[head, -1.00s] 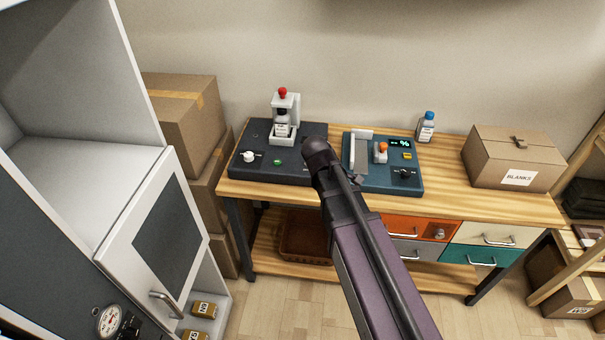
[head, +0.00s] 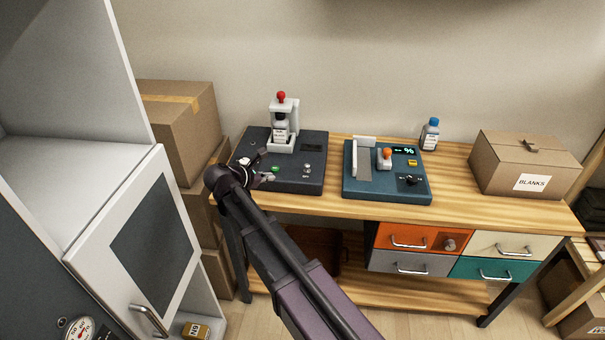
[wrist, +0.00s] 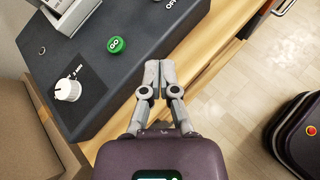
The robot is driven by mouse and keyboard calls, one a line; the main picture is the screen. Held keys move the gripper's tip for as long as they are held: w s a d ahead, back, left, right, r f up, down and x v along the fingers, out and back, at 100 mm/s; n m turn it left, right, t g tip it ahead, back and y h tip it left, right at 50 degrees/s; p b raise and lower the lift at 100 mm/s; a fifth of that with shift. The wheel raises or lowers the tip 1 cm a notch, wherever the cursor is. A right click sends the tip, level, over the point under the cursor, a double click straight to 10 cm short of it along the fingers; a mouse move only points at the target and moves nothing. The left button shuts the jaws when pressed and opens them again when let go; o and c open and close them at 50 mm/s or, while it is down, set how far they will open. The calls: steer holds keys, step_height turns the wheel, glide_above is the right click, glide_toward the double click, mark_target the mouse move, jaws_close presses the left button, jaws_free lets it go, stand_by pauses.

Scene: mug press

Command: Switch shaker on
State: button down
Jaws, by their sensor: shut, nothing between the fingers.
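The left dark machine (head: 313,149), apparently the shaker, stands on the bench. A bottle (head: 280,131) sits in its white holder, under a red knob (head: 281,97). Its top has a green GO button (head: 275,169), also clear in the wrist view (wrist: 116,44), a white dial (wrist: 67,90) and a small silver switch (head: 307,168). My gripper (wrist: 152,76) is shut and empty near the machine's front edge, close to the button; contact is not visible.
A second blue machine (head: 424,186) with a lit display and orange knob stands to the right. Behind it is a blue-capped bottle (head: 430,134); farther right is a BLANKS box (head: 532,183). A cabinet (head: 150,235) and stacked boxes (head: 180,125) crowd the left.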

mark_target(306, 170)
steer(key=shift+d, duration=0.1)
steer(key=b+x, duration=0.5)
steer(key=x, duration=0.5)
steer(key=shift+f, duration=0.15)
steer(key=shift+w+d+r, duration=0.45)
steer(key=shift+w+d, duration=0.3)
steer(key=shift+w+d+r+p, duration=0.2)
steer(key=shift+w+d+p, duration=0.15)
steer(key=shift+w+d, duration=0.3)
steer(key=shift+s, duration=0.1)
